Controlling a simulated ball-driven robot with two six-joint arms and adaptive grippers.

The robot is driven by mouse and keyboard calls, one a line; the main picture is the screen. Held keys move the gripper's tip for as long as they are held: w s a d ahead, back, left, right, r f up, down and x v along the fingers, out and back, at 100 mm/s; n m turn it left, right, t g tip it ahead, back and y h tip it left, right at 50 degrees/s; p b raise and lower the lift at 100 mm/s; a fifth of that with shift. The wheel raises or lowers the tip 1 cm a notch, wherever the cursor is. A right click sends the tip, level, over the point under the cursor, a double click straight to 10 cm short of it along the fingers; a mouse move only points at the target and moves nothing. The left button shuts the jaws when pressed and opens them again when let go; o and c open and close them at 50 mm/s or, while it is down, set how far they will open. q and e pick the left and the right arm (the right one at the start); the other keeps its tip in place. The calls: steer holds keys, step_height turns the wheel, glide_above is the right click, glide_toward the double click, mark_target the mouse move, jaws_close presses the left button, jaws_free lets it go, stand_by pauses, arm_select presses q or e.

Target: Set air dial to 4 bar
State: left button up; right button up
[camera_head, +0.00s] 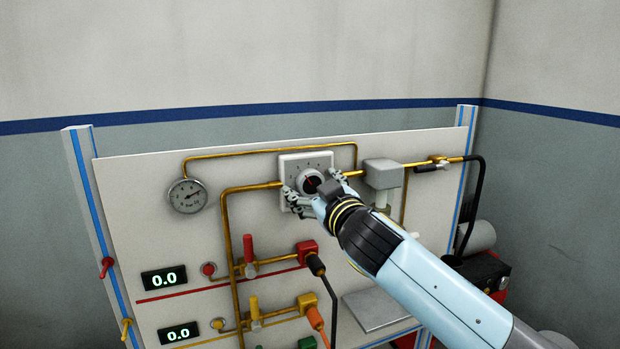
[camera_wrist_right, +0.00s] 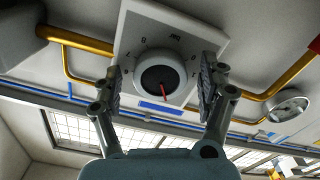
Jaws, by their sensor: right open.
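The air dial (camera_head: 311,181) is a round knob with a white rim and dark centre on a white square plate (camera_head: 291,163), high on the panel. I cannot tell whether the fingers touch the knob. My left gripper is out of view.
A round pressure gauge (camera_head: 187,196) is left of the dial. Brass pipes (camera_head: 229,240) run around the plate. A grey block (camera_head: 383,172) is close on the right. Red (camera_head: 249,249) and yellow (camera_head: 254,308) valve levers and two displays (camera_head: 164,279) reading 0.0 are below.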

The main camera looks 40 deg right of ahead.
steer(key=shift+x, duration=0.95)
steer(key=shift+c, duration=0.4)
steer(key=c, duration=1.1)
